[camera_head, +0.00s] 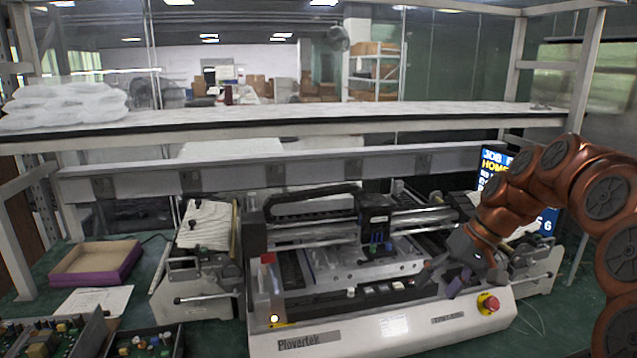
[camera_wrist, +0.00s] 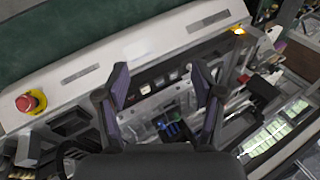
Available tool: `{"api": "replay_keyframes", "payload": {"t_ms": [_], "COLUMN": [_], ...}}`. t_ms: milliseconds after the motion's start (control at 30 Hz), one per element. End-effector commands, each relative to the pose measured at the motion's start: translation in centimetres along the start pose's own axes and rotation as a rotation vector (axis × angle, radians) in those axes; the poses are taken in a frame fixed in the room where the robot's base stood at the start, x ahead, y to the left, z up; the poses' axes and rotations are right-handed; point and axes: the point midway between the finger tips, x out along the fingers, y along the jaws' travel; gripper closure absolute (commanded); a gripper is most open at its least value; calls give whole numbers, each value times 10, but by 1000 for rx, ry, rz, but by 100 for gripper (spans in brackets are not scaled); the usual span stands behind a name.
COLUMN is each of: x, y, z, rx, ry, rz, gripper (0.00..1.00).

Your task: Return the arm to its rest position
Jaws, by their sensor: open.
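My gripper (camera_head: 437,277) is at the right part of the white bench machine (camera_head: 300,343), over its front area, with my copper-coloured arm reaching in from the right edge. In the wrist view my gripper (camera_wrist: 160,84) has its two purple-padded fingers spread apart with nothing between them. The machine's white front panel (camera_wrist: 150,52) and dark inner bed lie beyond the fingers. I cannot tell the exact height of the fingertips above the machine.
A red emergency button (camera_head: 488,303) sits on the machine's front right, close to my gripper. A shelf (camera_head: 300,120) spans the back above the machine. A monitor (camera_head: 492,168) stands behind my arm. An open box (camera_head: 127,264) and circuit-board trays (camera_head: 150,343) lie at left.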

Motion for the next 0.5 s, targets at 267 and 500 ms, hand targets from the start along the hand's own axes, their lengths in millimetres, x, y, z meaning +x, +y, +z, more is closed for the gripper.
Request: {"api": "replay_keyframes", "payload": {"t_ms": [267, 500], "x": [20, 37], "y": [-53, -70], "z": [80, 155], "rx": [-42, -44], "ry": [-99, -165], "rz": [87, 186], "gripper": [32, 32]}}
